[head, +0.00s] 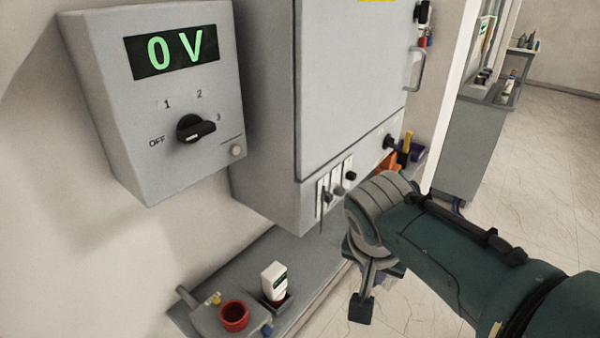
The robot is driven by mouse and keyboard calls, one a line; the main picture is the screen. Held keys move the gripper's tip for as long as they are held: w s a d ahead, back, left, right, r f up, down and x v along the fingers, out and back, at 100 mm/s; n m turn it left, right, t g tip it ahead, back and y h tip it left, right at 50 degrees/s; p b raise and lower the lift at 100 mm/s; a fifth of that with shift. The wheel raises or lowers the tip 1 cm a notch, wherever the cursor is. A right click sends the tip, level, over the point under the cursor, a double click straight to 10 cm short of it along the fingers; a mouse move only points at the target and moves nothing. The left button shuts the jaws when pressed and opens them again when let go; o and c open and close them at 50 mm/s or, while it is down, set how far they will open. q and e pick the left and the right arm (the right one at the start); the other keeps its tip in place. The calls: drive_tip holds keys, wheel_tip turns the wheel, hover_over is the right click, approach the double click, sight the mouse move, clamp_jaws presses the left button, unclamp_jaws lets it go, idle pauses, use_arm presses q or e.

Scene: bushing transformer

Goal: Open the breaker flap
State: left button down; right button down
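A grey cabinet (345,85) stands against the wall. Low on its front is a row of breaker-like parts (337,189) in pale vertical plates with dark knobs. I cannot clearly make out a separate flap there or whether one is open. My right arm comes in from the right, and its wrist bends down just right of these parts. My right gripper (364,296) points down below the wrist, in front of the shelf and apart from the cabinet face. One dark finger shows; the rest is hidden or unclear. My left gripper is not in view.
A grey box (180,172) with a "0 V" display and black rotary knob (195,129) hangs at left. The shelf (257,256) below holds a red cup (234,316) and a white device (273,281). Open floor (540,150) lies at right.

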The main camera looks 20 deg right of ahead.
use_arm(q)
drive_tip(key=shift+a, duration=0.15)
use_arm(e)
drive_tip(key=shift+a, duration=0.25)
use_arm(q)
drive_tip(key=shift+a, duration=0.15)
use_arm(e)
drive_tip(key=c, duration=0.9)
unclamp_jaws()
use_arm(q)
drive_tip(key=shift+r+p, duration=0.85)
use_arm(e)
drive_tip(key=v, duration=1)
drive_tip(key=shift+d, duration=0.1)
